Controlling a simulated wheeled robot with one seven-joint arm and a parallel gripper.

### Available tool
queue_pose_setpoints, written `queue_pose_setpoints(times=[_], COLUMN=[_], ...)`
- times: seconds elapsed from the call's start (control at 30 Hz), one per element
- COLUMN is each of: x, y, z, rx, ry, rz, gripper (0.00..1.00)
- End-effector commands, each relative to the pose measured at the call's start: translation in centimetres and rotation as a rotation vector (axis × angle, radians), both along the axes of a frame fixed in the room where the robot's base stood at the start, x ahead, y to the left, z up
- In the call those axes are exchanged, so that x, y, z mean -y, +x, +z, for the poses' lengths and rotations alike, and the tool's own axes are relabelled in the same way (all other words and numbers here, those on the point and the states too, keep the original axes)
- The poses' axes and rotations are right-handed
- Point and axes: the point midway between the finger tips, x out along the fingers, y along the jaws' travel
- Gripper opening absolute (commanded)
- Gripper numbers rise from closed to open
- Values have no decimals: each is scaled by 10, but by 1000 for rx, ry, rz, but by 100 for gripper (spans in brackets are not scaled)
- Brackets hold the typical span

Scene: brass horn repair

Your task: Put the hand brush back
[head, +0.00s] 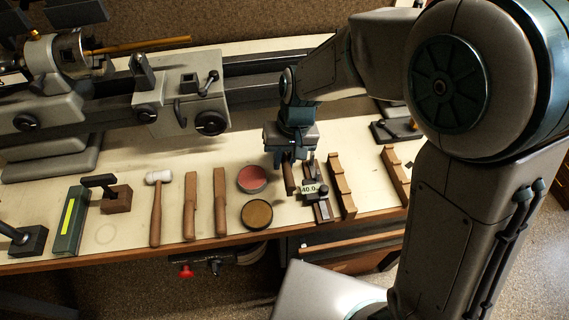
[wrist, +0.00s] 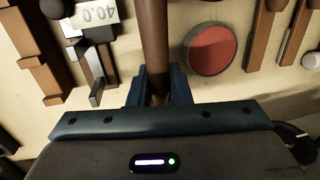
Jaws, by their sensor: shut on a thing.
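My gripper (head: 290,158) is over the bench and shut on a brown wooden bar, which I take to be the hand brush (head: 290,179). In the wrist view my gripper (wrist: 157,92) has one blue finger on each side of the brush's smooth brown length (wrist: 154,40). The brush points away from the gripper, between the red tin and the digital caliper. I see no bristles; its end at the fingers is partly hidden. I cannot tell whether it touches the bench.
The red tin (head: 252,179) and an amber tin (head: 257,214) are on the left. The caliper (head: 314,188) and notched wooden racks (head: 341,186) are on the right. Two wooden tools (head: 190,206) and a mallet (head: 156,205) lie further left. A lathe (head: 185,95) stands behind.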

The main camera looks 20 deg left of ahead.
Motion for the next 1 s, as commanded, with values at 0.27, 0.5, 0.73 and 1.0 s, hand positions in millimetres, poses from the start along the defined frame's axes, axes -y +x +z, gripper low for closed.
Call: queue_pose_setpoints(times=[0.27, 0.5, 0.73, 1.0], x=[0, 0, 1, 0], y=[0, 0, 0, 0], z=[-27, -29, -30, -27], rx=[0, 0, -1, 0], ry=[-1, 0, 0, 0], rz=[1, 1, 0, 1], gripper=[0, 0, 39, 39])
